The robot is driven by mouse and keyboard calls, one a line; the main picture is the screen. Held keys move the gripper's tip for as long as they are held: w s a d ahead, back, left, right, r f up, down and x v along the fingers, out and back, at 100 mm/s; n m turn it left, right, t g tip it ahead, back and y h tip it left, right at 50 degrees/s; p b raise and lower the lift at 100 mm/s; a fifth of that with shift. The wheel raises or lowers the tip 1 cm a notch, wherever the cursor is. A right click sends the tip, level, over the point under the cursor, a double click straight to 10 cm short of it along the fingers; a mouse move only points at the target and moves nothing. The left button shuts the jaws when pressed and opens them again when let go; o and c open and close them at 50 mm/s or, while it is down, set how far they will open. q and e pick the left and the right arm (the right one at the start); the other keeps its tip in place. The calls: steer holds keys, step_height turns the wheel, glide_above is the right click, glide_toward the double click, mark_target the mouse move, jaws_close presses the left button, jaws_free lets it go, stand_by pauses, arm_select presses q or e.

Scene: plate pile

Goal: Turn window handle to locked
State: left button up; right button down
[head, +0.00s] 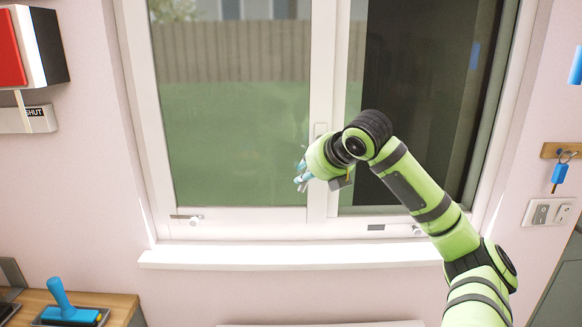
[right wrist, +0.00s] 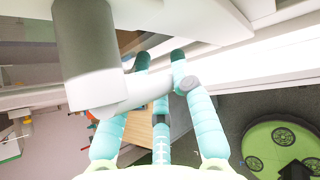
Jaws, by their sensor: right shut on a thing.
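The window (head: 322,60) has a white frame with a middle upright, and its right pane looks dark. In the right wrist view, the right gripper (right wrist: 163,70) is shut on the white handle lever (right wrist: 132,97), which runs from a thick grey-and-white cylinder (right wrist: 88,45). My wrist hides most of the handle in the head view. My left gripper is not in view.
A white sill (head: 280,256) juts out below the window. A small stay (head: 188,218) sits on the lower left frame. A blue-tagged key (head: 560,172) hangs at right above a switch plate (head: 548,212). A blue-handled tool (head: 66,302) stands on a wooden top at lower left.

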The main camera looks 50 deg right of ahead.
steer(key=shift+s+d+r+g+h, duration=0.1)
steer(key=shift+s+d+g+h, duration=0.1)
steer(key=shift+g+h, duration=0.1)
steer(key=shift+s+d+n+g+p, duration=0.1)
steer(key=shift+d+n+g+p, duration=0.05)
steer(key=shift+n+g+p, duration=0.2)
steer(key=shift+s+d+n+g+h+p, duration=0.25)
steer(key=shift+s+g+h+p, duration=0.05)
steer(key=shift+s+g+h, duration=0.1)
steer(key=shift+s+d+f+n+g+h+p, duration=0.2)
steer(key=shift+d+f+n+g+h+p, duration=0.05)
steer(key=shift+n+h+p, duration=0.05)
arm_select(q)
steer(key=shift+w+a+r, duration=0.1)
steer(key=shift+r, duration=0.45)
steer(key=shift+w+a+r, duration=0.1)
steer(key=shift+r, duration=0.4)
arm_select(e)
steer(key=shift+s+d+g, duration=0.1)
steer(key=shift+g, duration=0.2)
steer(key=c, duration=1.1)
jaws_free()
steer(key=shift+f, duration=0.1)
steer(key=shift+o, duration=0.4)
steer(key=shift+s, duration=0.1)
